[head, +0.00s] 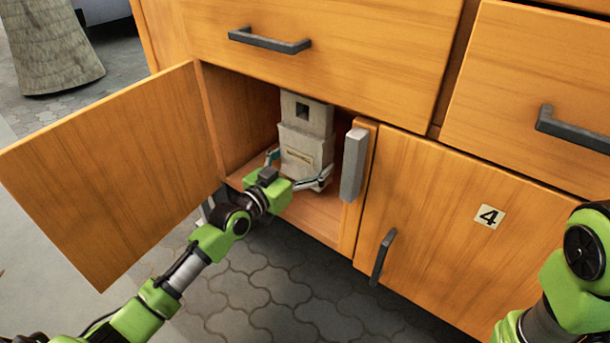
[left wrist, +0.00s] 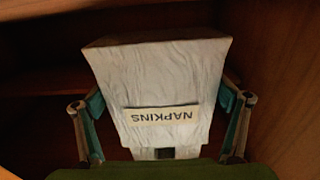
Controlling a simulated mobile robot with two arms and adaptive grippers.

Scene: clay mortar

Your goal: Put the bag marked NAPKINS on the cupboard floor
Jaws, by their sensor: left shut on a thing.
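The bag marked NAPKINS (head: 306,145) is pale grey, with a square hole in its upper part, and stands roughly upright inside the open cupboard in the head view. In the left wrist view the bag (left wrist: 160,85) fills the middle, and its NAPKINS label appears upside down. My left gripper (head: 299,172) is shut on the bag, one finger on each side, inside the cupboard opening. The cupboard floor (head: 311,212) shows in front of the bag. Whether the bag's base touches the floor is hidden by the gripper. My right gripper is out of view.
The cupboard door (head: 115,170) stands open at the left. A grey upright block (head: 354,165) is at the opening's right edge. A closed door marked 4 (head: 450,220) is to the right, and a drawer (head: 330,50) is above. My right arm shows at lower right.

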